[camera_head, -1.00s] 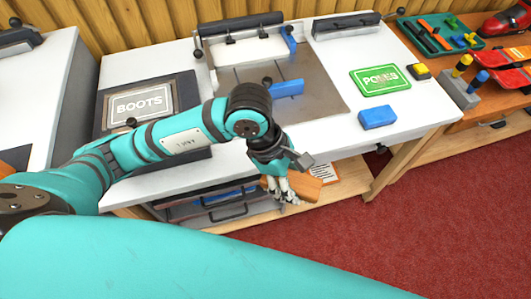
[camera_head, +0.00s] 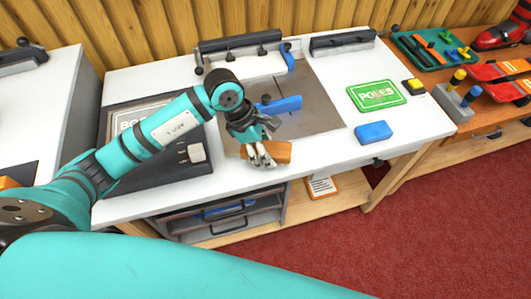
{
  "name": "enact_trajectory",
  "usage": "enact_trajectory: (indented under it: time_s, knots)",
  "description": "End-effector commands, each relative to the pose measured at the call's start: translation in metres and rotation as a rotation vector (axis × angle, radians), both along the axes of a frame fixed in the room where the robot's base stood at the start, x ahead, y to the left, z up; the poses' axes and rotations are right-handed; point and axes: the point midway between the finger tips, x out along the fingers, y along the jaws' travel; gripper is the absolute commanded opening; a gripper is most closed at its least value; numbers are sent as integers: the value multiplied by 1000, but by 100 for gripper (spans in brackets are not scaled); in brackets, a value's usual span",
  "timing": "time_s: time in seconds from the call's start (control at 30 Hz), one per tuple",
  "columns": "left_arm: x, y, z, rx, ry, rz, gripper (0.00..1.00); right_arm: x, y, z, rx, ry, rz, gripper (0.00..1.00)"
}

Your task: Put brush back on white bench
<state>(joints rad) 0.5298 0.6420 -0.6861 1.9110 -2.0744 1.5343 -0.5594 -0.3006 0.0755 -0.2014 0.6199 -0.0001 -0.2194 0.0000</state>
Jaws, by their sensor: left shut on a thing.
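My left gripper (camera_head: 258,158) is shut on a brown wooden block-shaped thing, which looks like the brush (camera_head: 278,151). The gripper and brush are over the front edge of the white bench (camera_head: 325,157), near its middle. I cannot tell whether the brush touches the bench top. The gripper fingers hide its left end. My right gripper does not show.
A blue block (camera_head: 373,131) and a green POLES sign (camera_head: 377,94) lie to the right on the bench. A metal plate with a blue handle (camera_head: 280,104) lies behind the gripper. A dark BOOTS board (camera_head: 180,165) is partly under my arm. Drawers (camera_head: 225,215) are below.

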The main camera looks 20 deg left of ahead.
Motion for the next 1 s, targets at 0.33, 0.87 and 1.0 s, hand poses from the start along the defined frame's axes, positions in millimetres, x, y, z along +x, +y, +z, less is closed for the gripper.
enact_trajectory:
  time_s: [0.33,0.87,1.0]
  knots:
    - [2,2,-31,-2,4,-1,4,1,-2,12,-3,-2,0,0]
    - [2,2,-38,0,1,-1,66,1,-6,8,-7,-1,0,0]
    - [2,2,-38,0,1,-1,71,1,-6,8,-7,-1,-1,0]
